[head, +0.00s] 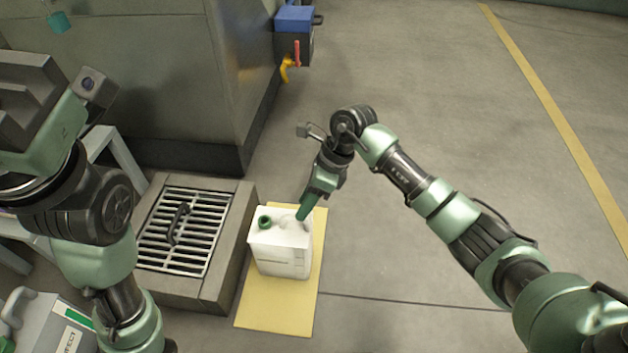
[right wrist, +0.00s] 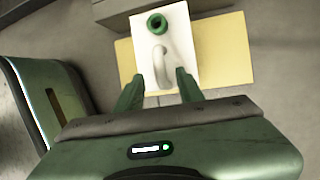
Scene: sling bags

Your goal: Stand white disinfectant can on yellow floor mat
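A white can (head: 281,250) with a green cap stands upright on the yellow floor mat (head: 275,317). In the right wrist view the can (right wrist: 178,30) shows from above, with its cap and pale handle, on the mat (right wrist: 232,50). My right gripper (head: 305,211) is just above the can's top. In the right wrist view its two green fingers (right wrist: 158,88) are apart, with the handle between or just ahead of them; contact is unclear. My left gripper is at the upper left of the head view; its finger opening is not clear.
A floor drain grate (head: 186,232) in a raised concrete frame lies left of the mat. A grey-white container (head: 42,322) with a green-striped label stands at the lower left, partly cut off. A metal cabinet (head: 150,75) stands behind. The floor at right is clear.

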